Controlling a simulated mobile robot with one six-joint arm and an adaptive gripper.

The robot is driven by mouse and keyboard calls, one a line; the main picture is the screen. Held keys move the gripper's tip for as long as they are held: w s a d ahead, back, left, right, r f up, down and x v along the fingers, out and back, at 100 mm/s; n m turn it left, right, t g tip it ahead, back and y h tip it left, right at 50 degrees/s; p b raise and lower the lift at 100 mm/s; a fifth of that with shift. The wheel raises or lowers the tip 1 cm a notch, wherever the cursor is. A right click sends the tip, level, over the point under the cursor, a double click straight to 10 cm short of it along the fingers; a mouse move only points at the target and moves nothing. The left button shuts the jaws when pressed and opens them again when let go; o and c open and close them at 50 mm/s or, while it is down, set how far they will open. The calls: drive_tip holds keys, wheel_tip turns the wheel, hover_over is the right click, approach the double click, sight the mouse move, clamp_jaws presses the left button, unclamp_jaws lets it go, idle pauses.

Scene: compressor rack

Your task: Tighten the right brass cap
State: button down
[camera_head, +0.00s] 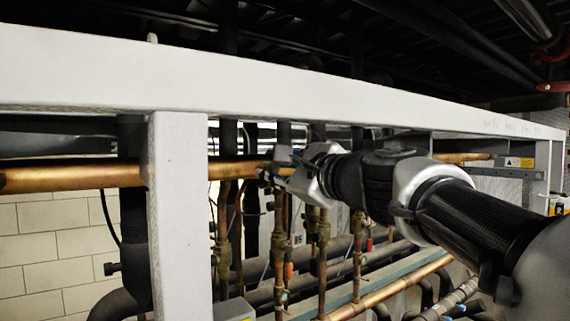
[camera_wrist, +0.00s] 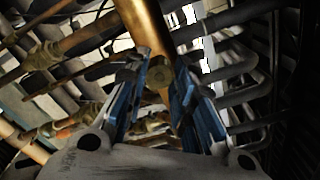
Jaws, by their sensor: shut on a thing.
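My gripper (camera_head: 280,165) reaches in from the right, under the grey beam, to the horizontal copper pipe (camera_head: 238,168). In the wrist view, the two blue-sided fingers of my gripper (camera_wrist: 160,68) stand on either side of a round brass cap (camera_wrist: 159,75) and are shut on it. The cap sits beside the copper pipe (camera_wrist: 142,22). The fingers partly cover its sides, and in the head view my gripper hides it. Whether the cap is fully seated cannot be seen.
A long grey beam (camera_head: 280,90) runs just above my arm, and a grey post (camera_head: 180,215) stands left of my gripper. Several vertical copper pipes with brass valves (camera_head: 280,243) stand below. Dark pipes crowd the space behind.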

drive_tip(key=shift+m+p, duration=0.35)
drive_tip(key=shift+m, duration=0.65)
drive_tip(key=c, duration=1.3)
unclamp_jaws()
drive_tip(key=shift+c, duration=0.2)
drive_tip(key=shift+d, duration=0.1)
drive_tip(key=v, duration=1.2)
drive_tip(key=shift+w, duration=0.1)
